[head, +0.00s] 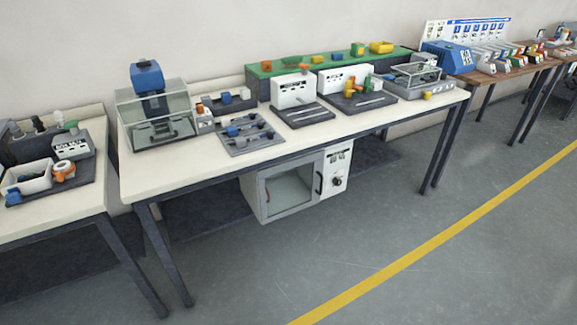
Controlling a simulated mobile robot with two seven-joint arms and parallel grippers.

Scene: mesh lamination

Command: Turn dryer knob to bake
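The dryer (262,196) is a white box with a glass-front door, under the middle table. Its door looks closed and has a dark curved handle at its right edge. The dark round dryer knob (337,181) sits on the white control panel to the right of the door. Small dark markings show above the knob, but they and the knob's pointer are too small to read. Neither of my grippers is in view.
The middle table (185,175) carries several lab devices, and its dark legs stand on both sides of the dryer. Another table (60,222) stands at the left. The grey floor in front is clear, with a yellow line (440,232) across it.

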